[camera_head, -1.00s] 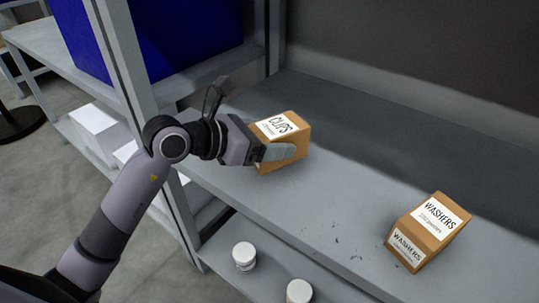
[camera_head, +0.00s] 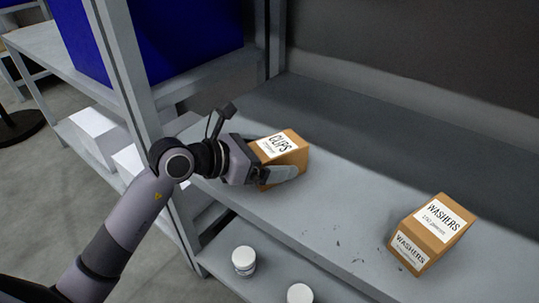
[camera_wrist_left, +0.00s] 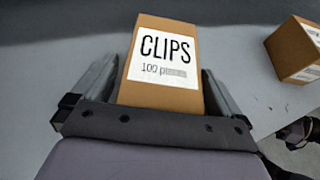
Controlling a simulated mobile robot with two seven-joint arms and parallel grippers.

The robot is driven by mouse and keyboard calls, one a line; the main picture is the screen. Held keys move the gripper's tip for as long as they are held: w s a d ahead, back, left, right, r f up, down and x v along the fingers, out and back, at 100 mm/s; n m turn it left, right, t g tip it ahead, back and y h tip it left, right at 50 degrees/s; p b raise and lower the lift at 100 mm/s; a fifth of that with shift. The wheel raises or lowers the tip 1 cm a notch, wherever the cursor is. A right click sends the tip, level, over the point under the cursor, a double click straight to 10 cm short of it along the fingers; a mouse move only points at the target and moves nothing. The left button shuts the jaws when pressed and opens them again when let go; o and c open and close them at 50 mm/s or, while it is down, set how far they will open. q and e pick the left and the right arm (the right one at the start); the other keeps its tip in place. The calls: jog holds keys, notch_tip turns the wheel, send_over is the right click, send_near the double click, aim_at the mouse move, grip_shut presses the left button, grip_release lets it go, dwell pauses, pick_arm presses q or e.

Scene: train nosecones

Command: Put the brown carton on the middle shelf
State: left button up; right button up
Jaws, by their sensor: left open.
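A brown carton labelled CLIPS (camera_head: 283,146) is upright on the grey shelf (camera_head: 310,205) in the head view, and it appears to rest on the board. It also fills the middle of the left wrist view (camera_wrist_left: 165,75). My left gripper (camera_head: 276,172) is open around this carton, with one finger on each side. In the left wrist view, narrow gaps show between the fingers and the carton's sides.
A second brown carton, labelled WASHERS (camera_head: 433,232), stands on the same shelf to the right. White jars (camera_head: 243,260) stand on the shelf below. A grey post (camera_head: 128,75) rises beside my left arm, with a large blue bin (camera_head: 165,35) behind it. The board between the cartons is clear.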

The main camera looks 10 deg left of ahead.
pick_arm(q)
jog(key=p+v, duration=0.1)
jog(key=v, duration=1.1)
pick_arm(e)
jog(key=shift+s+d+f, duration=0.25)
jog(key=shift+d, duration=0.1)
